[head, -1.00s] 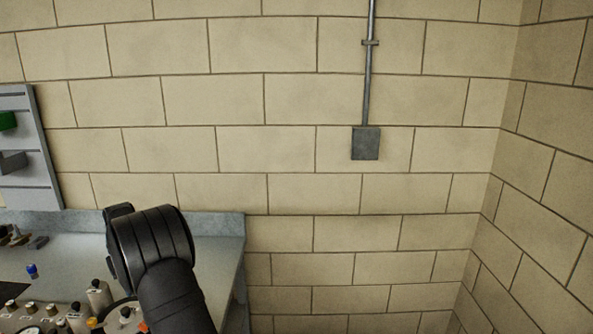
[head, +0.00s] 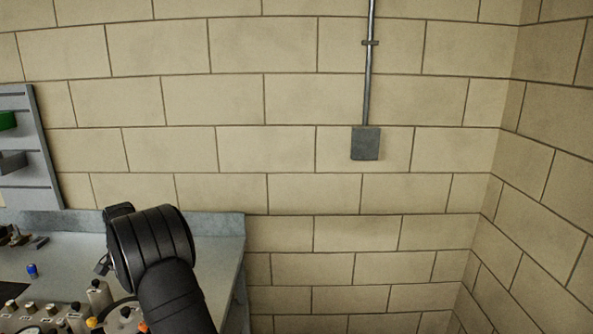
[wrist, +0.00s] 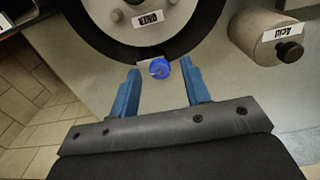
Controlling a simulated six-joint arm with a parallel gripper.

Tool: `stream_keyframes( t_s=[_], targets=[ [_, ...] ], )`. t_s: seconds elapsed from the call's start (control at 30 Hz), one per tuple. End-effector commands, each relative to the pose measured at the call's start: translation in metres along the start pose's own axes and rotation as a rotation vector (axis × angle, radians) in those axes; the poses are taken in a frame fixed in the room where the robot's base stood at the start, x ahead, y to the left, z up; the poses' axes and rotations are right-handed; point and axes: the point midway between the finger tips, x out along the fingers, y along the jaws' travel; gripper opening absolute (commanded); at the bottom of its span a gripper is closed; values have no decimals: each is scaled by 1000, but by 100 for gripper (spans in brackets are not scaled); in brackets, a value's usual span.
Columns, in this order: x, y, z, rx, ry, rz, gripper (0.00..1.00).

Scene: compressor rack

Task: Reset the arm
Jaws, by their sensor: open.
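My gripper (wrist: 157,88) shows in the wrist view with its two blue fingers apart. Nothing is held between them. A small blue round piece (wrist: 158,68) lies just beyond the fingertips, at the edge of a black ring; I cannot tell whether it touches a finger. In the head view my black arm stands over the bench and the gripper cannot be made out clearly.
The grey bench (head: 215,262) carries a row of capped fittings (head: 50,309) at lower left and a small blue item (head: 32,271). In the wrist view a labelled cylinder (wrist: 265,36) stands at right.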

Motion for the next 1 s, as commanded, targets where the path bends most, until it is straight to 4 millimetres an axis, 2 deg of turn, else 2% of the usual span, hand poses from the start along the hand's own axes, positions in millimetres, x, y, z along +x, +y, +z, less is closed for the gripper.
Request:
stream_keyframes(
  t_s=[0.3,1.0],
  targets=[
    [0,0,0,100,0,0,43],
    [0,0,0,101,0,0,43]
  ],
)
